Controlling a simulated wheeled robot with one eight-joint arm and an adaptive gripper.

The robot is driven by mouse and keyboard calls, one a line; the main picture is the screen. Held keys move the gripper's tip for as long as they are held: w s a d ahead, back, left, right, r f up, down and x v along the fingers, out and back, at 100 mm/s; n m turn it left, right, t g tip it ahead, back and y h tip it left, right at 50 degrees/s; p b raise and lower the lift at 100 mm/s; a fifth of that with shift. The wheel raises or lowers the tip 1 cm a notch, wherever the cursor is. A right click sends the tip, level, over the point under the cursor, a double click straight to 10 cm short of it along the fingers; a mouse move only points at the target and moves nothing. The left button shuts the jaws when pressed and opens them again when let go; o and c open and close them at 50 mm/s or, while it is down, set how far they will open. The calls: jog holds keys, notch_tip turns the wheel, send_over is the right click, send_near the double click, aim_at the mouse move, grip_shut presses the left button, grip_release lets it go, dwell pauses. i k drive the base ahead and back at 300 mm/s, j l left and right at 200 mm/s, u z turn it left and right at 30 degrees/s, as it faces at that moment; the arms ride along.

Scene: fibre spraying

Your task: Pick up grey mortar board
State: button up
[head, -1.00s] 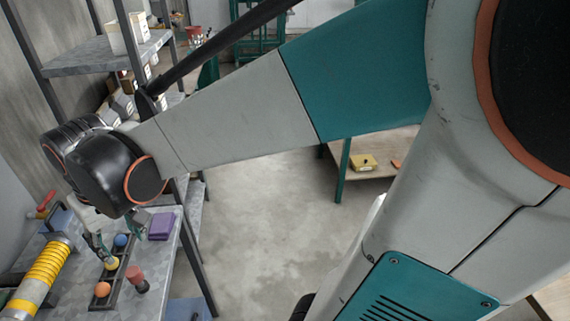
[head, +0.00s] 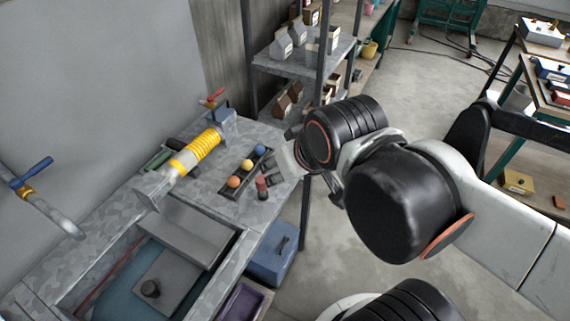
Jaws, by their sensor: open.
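A flat grey board with a dark knob (head: 172,276), which looks like the grey mortar board, lies in the teal-bottomed basin (head: 108,297) set into the grey bench at the lower left. A second plain grey slab lies just behind it. My gripper (head: 277,175) is open, over the right side of the bench beside the rack of balls, well up and right of the board and apart from it. My wrist partly hides its fingers.
A black rack (head: 226,197) holds orange, yellow and blue balls. A yellow-ribbed tube (head: 196,151) lies behind it. A blue toolbox (head: 272,252) and purple tray (head: 240,303) stand below the bench's right edge. Shelves (head: 296,63) rise behind.

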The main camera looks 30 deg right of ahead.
aim_at(169, 280)
jog(key=u, duration=1.3)
